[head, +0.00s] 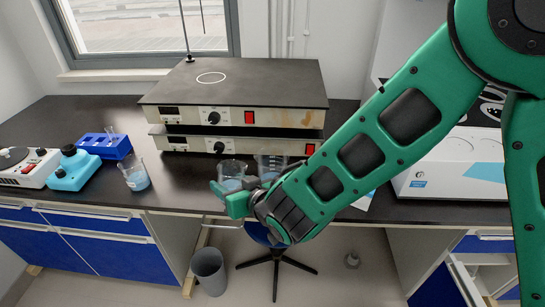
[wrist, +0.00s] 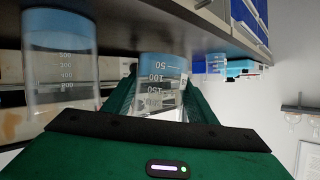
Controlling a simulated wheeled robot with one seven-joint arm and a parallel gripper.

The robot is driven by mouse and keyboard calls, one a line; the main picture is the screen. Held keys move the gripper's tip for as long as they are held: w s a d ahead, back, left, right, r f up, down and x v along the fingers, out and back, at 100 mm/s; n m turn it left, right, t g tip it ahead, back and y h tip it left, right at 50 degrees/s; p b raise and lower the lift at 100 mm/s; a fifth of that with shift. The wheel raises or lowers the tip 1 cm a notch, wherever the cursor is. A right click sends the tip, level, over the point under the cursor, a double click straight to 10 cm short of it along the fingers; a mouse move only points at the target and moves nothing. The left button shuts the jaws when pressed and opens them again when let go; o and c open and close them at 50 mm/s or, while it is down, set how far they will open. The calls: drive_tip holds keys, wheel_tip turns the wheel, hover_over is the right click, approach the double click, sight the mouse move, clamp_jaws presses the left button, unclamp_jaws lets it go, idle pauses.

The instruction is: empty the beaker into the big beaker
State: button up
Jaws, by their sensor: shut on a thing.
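The beaker (head: 232,170) is clear glass with blue liquid in its lower part. My gripper (head: 236,198) is shut on it at the bench's front edge, and it looks about upright. In the wrist view, which is upside down, the beaker (wrist: 163,78) sits between my gripper's green fingers (wrist: 160,102). The big beaker (head: 270,160) stands just right of it, partly hidden by my gripper and arm. The big beaker is also at the left of the wrist view (wrist: 62,75), with blue liquid in its bottom. The two beakers are apart in the wrist view.
Another beaker with blue liquid (head: 137,177) stands on the dark bench (head: 75,112) at left. Near it are a blue rack (head: 105,146) and a blue device (head: 73,169). Stacked hot plates (head: 235,95) stand behind; a white machine (head: 450,175) is at right.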

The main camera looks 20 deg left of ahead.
sight(242, 165)
drive_tip(key=shift+w+d+r+m+g+y, duration=0.35)
drive_tip(key=shift+w+r+m, duration=0.15)
drive_tip(key=shift+m, duration=0.2)
drive_tip(key=shift+w+d+r+m+g+y, duration=0.35)
drive_tip(key=shift+w+r+m, duration=0.15)
drive_tip(key=shift+m, duration=0.6)
drive_tip(key=r, duration=0.5)
drive_tip(key=shift+w+d, duration=0.25)
drive_tip(key=shift+w, duration=0.1)
drive_tip(key=shift+r+y+p, duration=0.2)
drive_tip(key=shift+y+p, duration=0.1)
drive_tip(key=shift+y, duration=0.1)
drive_tip(key=shift+d+f+m+g, duration=0.15)
drive_tip(key=shift+f+m+g, duration=0.2)
drive_tip(key=shift+m, duration=0.35)
drive_tip(key=shift+r+m+y, duration=0.3)
drive_tip(key=shift+y, duration=0.1)
drive_tip(key=shift+w+r+m+g, duration=0.1)
drive_tip(key=shift+r+m+g, duration=0.15)
drive_tip(key=shift+m, duration=0.15)
drive_tip(key=shift+w+d+f+m+y+p, duration=0.1)
drive_tip(key=shift+f+m+y+p, duration=0.15)
drive_tip(key=shift+m+y+p, duration=0.3)
drive_tip(key=shift+f+m+y+p, duration=0.25)
drive_tip(key=shift+m+p, duration=0.1)
drive_tip(key=shift+m, duration=0.4)
drive_tip(key=shift+w+d+r+m, duration=0.3)
drive_tip(key=shift+w+r+m, duration=0.1)
drive_tip(key=shift+r, duration=0.25)
